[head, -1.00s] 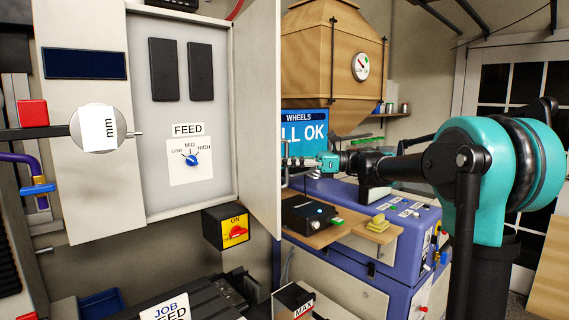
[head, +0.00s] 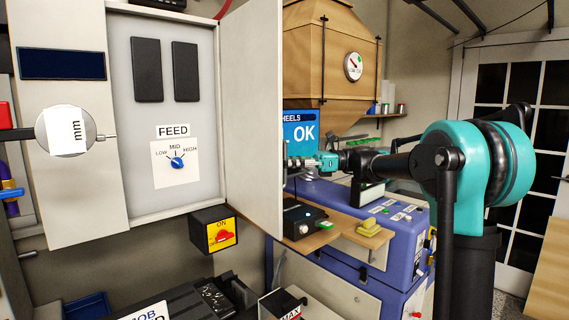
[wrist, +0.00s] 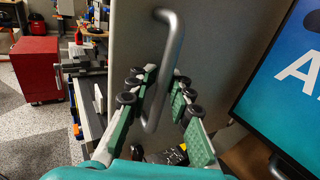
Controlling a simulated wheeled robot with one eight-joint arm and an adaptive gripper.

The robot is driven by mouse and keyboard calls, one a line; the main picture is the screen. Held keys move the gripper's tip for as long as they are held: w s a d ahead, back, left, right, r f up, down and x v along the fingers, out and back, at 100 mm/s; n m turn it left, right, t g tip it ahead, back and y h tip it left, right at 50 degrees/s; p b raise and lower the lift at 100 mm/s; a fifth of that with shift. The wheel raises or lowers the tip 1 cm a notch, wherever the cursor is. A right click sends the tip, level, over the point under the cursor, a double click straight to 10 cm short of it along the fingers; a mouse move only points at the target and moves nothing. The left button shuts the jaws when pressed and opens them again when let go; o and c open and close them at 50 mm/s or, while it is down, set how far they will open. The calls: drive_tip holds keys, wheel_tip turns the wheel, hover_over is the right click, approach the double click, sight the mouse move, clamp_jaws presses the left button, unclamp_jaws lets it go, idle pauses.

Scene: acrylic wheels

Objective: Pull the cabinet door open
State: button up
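The cabinet door (head: 252,110) stands open, swung out from the right side of the grey cabinet (head: 178,190), its inner face showing in the head view. In the wrist view its outer face (wrist: 125,40) fills the middle, with a grey metal bar handle (wrist: 172,60) on it. My gripper (head: 290,163) is at the door's outer side, partly hidden by the door edge in the head view. In the wrist view my gripper (wrist: 164,82) has its two green-padded fingers apart, one on each side of the handle. The handle lies nearer the left finger; contact is unclear.
A feed dial (head: 177,162) is inside the cabinet. A yellow switch box (head: 216,231) sits below it. A blue machine (head: 400,235) with a shelf and a screen (head: 305,132) stands close behind the gripper. A red cabinet (wrist: 38,68) shows at the wrist view's left.

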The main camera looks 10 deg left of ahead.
drive_tip(key=v, duration=1.2)
drive_tip(key=shift+f, duration=0.1)
drive_tip(key=s+d+f+n+t+h, duration=0.15)
drive_tip(key=s+f+t+h, duration=0.35)
drive_tip(key=f, duration=0.7)
drive_tip(key=s+d+f+n+h, duration=0.1)
drive_tip(key=s+f+n+h, duration=0.15)
drive_tip(key=s+f, duration=0.65)
drive_tip(key=s+d+f+n+t+h, duration=0.1)
drive_tip(key=s+d+f+n+h, duration=0.2)
drive_tip(key=f, duration=0.4)
drive_tip(key=s+d+f+n+t+h, duration=0.2)
drive_tip(key=s+d+f+n+h, duration=0.1)
drive_tip(key=d+f, duration=0.5)
drive_tip(key=s+d+f+n+t+h, duration=0.1)
drive_tip(key=s+d+f+n+h, duration=0.2)
drive_tip(key=f, duration=0.5)
drive_tip(key=s+d+n, duration=0.1)
drive_tip(key=s+d, duration=0.1)
drive_tip(key=s, duration=0.1)
drive_tip(key=shift+d+f+n+h, duration=0.2)
drive_tip(key=shift+f+n+h, duration=0.05)
drive_tip(key=shift+n+h, duration=0.15)
